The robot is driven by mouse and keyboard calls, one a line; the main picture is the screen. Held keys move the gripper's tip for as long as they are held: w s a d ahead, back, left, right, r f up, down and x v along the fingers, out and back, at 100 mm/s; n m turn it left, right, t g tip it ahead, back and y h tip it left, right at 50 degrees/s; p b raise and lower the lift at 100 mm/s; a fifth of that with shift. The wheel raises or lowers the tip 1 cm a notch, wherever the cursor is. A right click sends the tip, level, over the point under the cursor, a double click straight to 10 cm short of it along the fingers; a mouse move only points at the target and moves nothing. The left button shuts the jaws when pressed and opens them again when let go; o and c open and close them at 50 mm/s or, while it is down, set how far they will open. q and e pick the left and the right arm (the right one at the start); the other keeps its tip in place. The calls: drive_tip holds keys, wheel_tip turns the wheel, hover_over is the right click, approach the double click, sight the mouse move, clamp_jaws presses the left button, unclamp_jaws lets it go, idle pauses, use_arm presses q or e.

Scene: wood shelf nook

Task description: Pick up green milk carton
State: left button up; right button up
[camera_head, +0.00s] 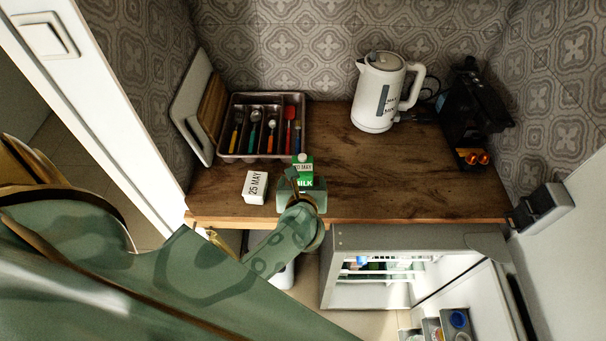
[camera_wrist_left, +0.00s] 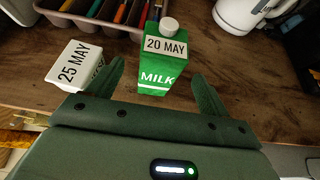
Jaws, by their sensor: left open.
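A green milk carton (camera_head: 303,170) with a white cap and a "20 MAY" label stands upright on the wooden counter, in front of the cutlery tray. In the left wrist view the carton (camera_wrist_left: 160,62) stands just beyond my left gripper (camera_wrist_left: 160,85), between the lines of its two spread fingers. In the head view my left gripper (camera_head: 302,190) is open at the counter's front edge and covers the carton's lower part. A white carton (camera_head: 255,187) marked "25 MAY" stands left of it; it also shows in the left wrist view (camera_wrist_left: 76,66). My right gripper is not in view.
A cutlery tray (camera_head: 264,156) stands behind the cartons, with boards (camera_head: 196,108) leaning at its left. A white kettle (camera_head: 378,95) and a black coffee machine (camera_head: 472,110) stand to the right. The counter's right front (camera_head: 410,185) is clear. An open fridge (camera_head: 385,237) is below.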

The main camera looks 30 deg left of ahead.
use_arm(q)
drive_tip(key=shift+w+a+f, duration=0.3)
drive_tip(key=shift+w+f, duration=0.1)
drive_tip(key=shift+w, duration=0.1)
drive_tip(key=b+x, duration=0.3)
drive_tip(key=x, duration=0.2)
drive_tip(key=shift+w+a+f+b, duration=0.1)
drive_tip(key=shift+b, duration=0.2)
drive_tip(key=c, duration=1.4)
